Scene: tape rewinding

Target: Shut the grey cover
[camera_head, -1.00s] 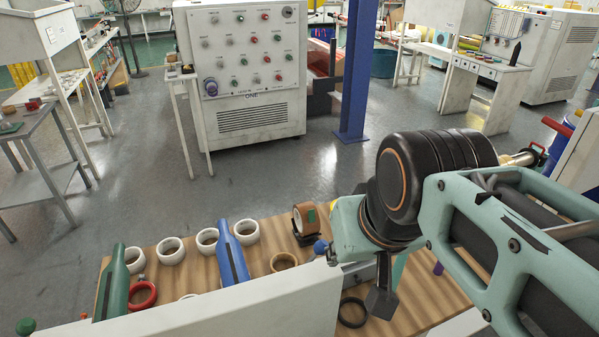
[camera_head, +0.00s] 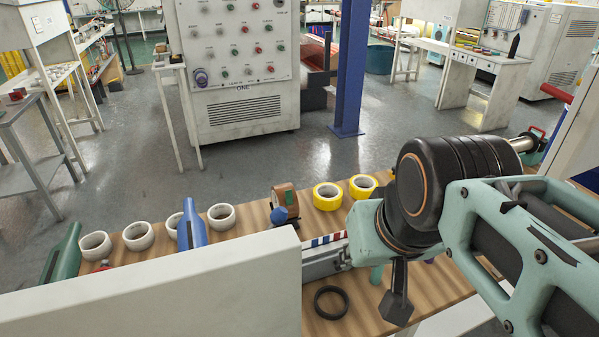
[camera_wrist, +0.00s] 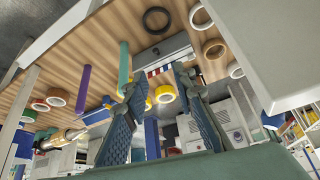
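The pale grey panel (camera_head: 150,290), which I take for the grey cover, stands across the lower left of the head view and hides part of the wooden table (camera_head: 370,310). A similar grey panel (camera_wrist: 265,45) fills the upper right of the wrist view. My gripper (camera_wrist: 158,82) is open in the wrist view, with its two dark fingers apart and nothing held between them. The panel lies to the right of the fingers there, with no contact visible.
A control cabinet (camera_head: 238,70) and blue post (camera_head: 351,70) stand beyond open floor.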

